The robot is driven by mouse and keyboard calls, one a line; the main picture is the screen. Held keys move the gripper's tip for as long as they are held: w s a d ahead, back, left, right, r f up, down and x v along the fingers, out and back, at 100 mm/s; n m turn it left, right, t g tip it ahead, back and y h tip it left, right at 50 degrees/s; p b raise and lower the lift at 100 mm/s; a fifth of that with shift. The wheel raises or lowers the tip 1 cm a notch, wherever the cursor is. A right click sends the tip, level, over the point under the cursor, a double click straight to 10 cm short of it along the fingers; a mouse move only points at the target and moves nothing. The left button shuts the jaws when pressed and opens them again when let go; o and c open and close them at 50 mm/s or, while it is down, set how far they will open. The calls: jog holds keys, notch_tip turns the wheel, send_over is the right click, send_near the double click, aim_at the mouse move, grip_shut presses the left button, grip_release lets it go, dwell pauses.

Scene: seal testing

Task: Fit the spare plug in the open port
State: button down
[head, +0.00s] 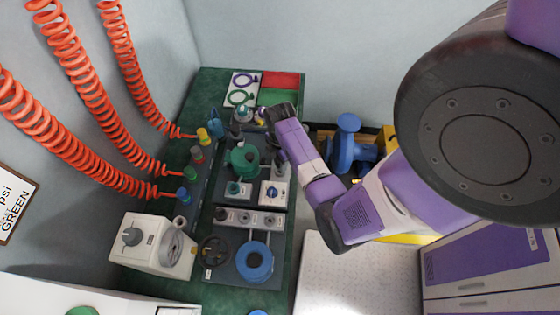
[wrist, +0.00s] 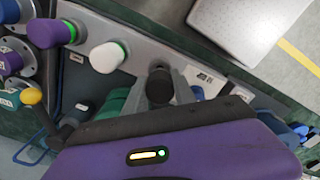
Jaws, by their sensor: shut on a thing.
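In the wrist view my gripper (wrist: 160,88) has its two grey fingers on either side of a dark, round-ended plug (wrist: 160,84). It is shut on this plug. The plug is over the grey port strip (wrist: 140,62), in line with a purple-capped plug (wrist: 50,33) and a white-capped plug (wrist: 106,57), each with a green ring. The open port cannot be made out, and whether the held plug's lower end is inside a port is hidden. In the head view my gripper (head: 276,125) is over the far part of the bench, its fingertips largely hidden.
The green bench (head: 220,85) carries a green-topped fitting (head: 243,160), a blue ring (head: 254,262) and a gauge box (head: 155,245). Orange coiled hoses (head: 75,65) hang at the left. A blue valve (head: 347,150) stands right of the bench, near a pale tabletop (head: 345,275).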

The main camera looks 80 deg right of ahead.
jog(key=shift+f+b, duration=0.65)
jog(key=shift+f, duration=0.55)
jog(key=c, duration=0.9)
grip_release()
jog(key=shift+c, duration=0.2)
jog(key=shift+r, duration=4)
